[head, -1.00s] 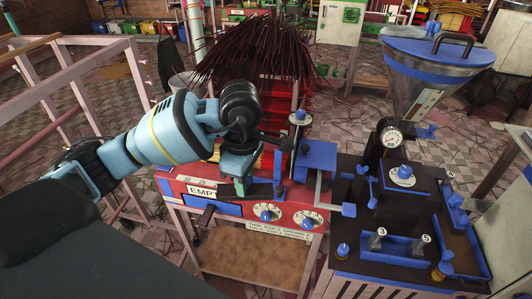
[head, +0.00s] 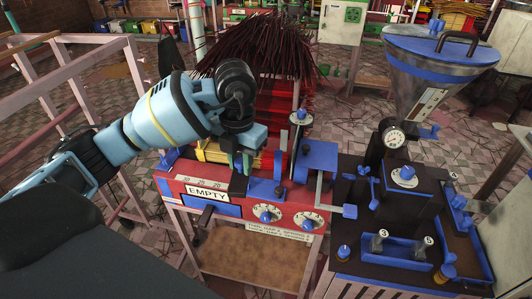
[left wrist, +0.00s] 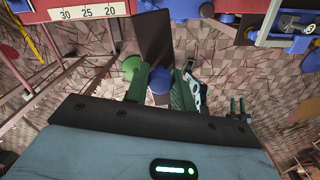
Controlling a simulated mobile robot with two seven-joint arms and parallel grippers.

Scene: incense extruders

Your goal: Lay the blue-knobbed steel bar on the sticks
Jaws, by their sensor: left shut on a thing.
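My left gripper (head: 243,166) is over the front of the red machine (head: 178,187), beside the yellow sticks (head: 214,152). Its green fingers (left wrist: 160,90) are shut on the blue knob (left wrist: 158,80), which shows between them in the left wrist view. A dark, flat steel bar (left wrist: 155,36) extends beyond the knob there. In the head view the bar (head: 238,186) shows as a dark piece below the fingers. The gripper hides part of the sticks, and I cannot tell whether the bar touches anything. My right gripper is not in view.
A blue upright bracket (head: 281,168) stands just right of the gripper. A dark machine with a hopper (head: 430,80) stands at right. Dark red sticks (head: 255,50) fan out behind.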

